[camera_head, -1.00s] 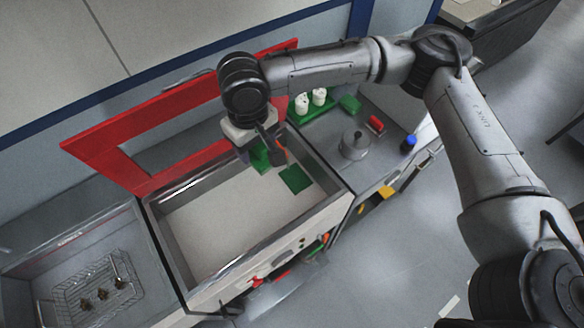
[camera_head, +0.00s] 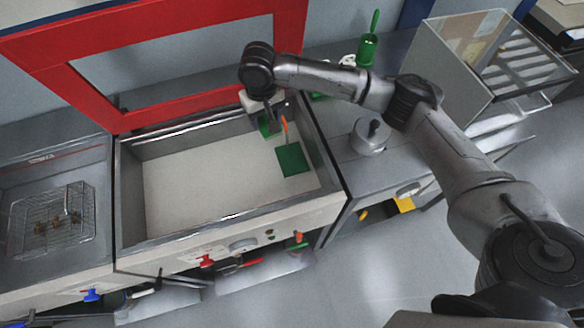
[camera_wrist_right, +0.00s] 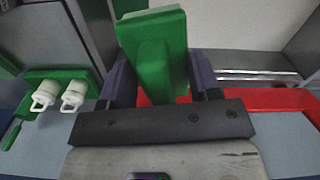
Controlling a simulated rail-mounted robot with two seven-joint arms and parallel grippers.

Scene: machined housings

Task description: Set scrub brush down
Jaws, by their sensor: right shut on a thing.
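The scrub brush (camera_wrist_right: 165,60) is a green block with a raised green grip and a pale strip along its far edge. In the wrist view my right gripper (camera_wrist_right: 160,80) is shut on it, one dark finger on each side. In the head view my right gripper (camera_head: 268,120) is at the back right corner of the open basin (camera_head: 215,175), pointing down. Only a bit of the green brush (camera_head: 264,128) shows under it there. Whether the brush touches the basin floor cannot be told. My left gripper is not in view.
A flat green square (camera_head: 292,160) lies in the basin just in front of the gripper, with an orange piece above it. A red frame (camera_head: 70,50) stands behind the basin. A wire basket (camera_head: 50,222) is at left; a lidded metal pot (camera_head: 369,136) stands at right.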

